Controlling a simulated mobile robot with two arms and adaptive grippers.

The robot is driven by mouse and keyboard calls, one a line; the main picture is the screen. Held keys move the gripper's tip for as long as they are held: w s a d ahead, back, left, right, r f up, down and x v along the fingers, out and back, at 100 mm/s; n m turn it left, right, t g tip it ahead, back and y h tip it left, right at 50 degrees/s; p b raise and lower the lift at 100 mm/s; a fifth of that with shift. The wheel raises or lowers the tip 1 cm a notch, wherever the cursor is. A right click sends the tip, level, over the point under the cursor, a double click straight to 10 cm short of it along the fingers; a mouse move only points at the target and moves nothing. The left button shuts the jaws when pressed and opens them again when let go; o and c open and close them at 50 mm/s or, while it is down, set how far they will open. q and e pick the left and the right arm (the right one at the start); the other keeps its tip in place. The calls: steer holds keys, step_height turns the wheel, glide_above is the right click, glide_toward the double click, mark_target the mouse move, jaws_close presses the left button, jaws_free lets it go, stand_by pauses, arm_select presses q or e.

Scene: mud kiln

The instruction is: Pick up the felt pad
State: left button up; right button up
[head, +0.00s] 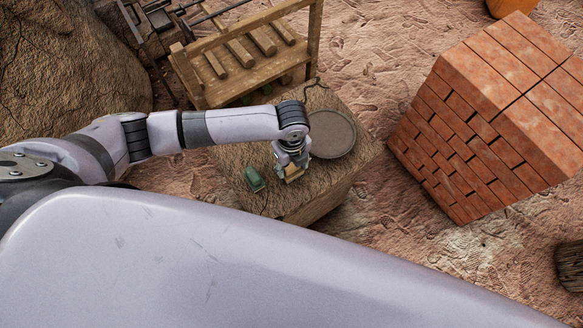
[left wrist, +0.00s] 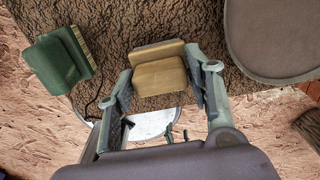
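A tan block-like pad (left wrist: 160,76) with a browner layer along its far edge, which looks like the felt pad, is on or just above the rough brown block-shaped stand. My left gripper (left wrist: 160,84) points down at it, with one finger on each side. Both fingers look very close to its edges. I cannot tell whether they touch it. In the head view the left gripper (head: 291,165) is over the stand's near right part, and the pad (head: 293,173) is partly hidden under it. My right gripper is not in view.
The stand (head: 225,158) also holds a green object (head: 254,179) left of the gripper and a round grey disc (head: 332,134) to the right. A wooden rack (head: 250,75) is behind. A brick stack (head: 480,130) stands right, with open sandy ground between.

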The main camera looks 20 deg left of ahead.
mark_target(292, 164)
arm_select(q)
steer(key=c, duration=0.8)
steer(key=shift+r, duration=0.15)
step_height(292, 164, up, 20)
steer(key=shift+f+p, duration=0.1)
steer(key=shift+p, duration=0.75)
steer(key=o, duration=0.7)
steer(key=c, duration=0.5)
